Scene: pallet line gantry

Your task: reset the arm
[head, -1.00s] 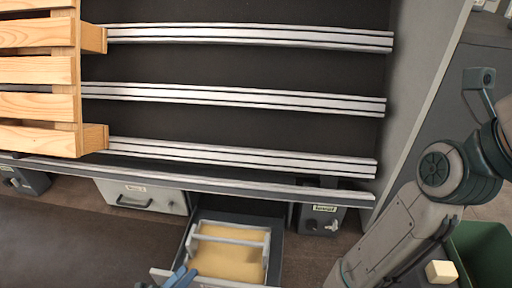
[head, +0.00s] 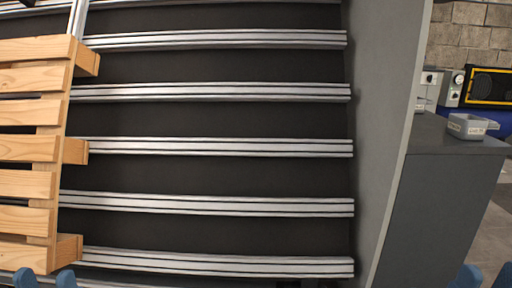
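My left gripper (head: 46,278) shows at the bottom left edge of the head view. Only its two blue fingertips are in the picture, with a gap between them and nothing seen in the gap. They appear in front of the lower end of the wooden pallet (head: 28,187). My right gripper (head: 486,276) shows at the bottom right corner. Its two blue fingertips also stand apart, with nothing seen between them. The rest of both grippers and both arms are below the picture.
Metal rails (head: 210,147) run across a dark bed right of the pallet, and that stretch is empty. A grey side panel (head: 385,130) bounds it on the right.

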